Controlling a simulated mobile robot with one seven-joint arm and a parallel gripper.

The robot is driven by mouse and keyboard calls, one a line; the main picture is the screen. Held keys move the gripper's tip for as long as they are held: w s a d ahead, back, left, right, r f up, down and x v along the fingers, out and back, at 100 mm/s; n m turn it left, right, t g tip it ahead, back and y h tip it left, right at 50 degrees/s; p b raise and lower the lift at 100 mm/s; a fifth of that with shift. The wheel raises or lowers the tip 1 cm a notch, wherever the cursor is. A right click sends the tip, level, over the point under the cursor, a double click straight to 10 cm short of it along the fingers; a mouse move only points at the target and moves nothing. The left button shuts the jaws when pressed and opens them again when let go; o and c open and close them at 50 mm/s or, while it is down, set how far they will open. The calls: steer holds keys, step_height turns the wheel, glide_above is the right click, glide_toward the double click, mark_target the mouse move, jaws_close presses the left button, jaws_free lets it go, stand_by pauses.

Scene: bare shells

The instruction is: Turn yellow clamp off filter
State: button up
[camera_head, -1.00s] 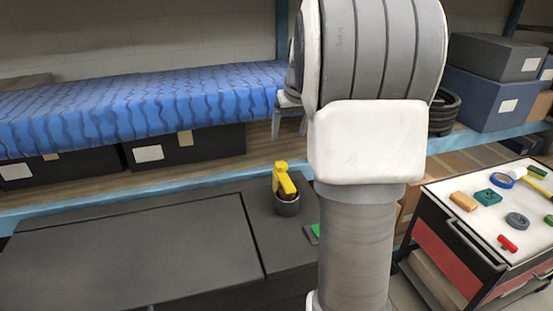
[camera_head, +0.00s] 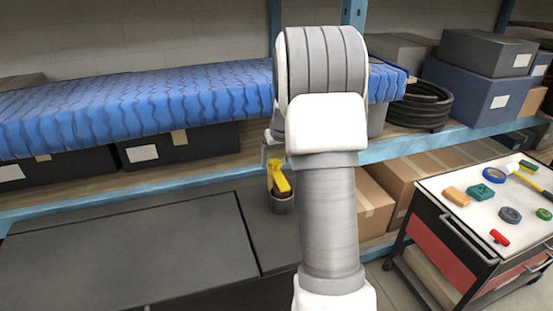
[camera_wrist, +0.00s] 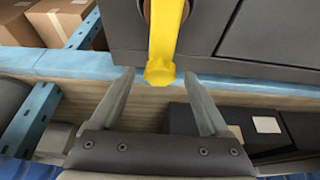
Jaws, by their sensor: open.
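The yellow clamp (camera_head: 279,178) stands on the filter (camera_head: 281,203), a dark round cup on the dark cabinet top, left of my arm in the head view. In the wrist view the yellow clamp (camera_wrist: 165,45) reaches down from the top edge, its end between and just beyond my fingertips. The filter (camera_wrist: 147,14) is only partly seen there, at the top behind the clamp. My gripper (camera_wrist: 160,82) is open, with a finger on each side of the clamp's end and visible gaps to both. In the head view my arm hides part of the gripper.
The dark cabinet top (camera_head: 120,245) is otherwise mostly clear. Behind it is a blue-edged shelf (camera_head: 400,148) with dark boxes and a blue padded roll (camera_head: 130,105). A tool cart (camera_head: 475,205) with small items stands at the right.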

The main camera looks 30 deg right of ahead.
jaws_close()
stand_by(0.3)
stand_by(1.1)
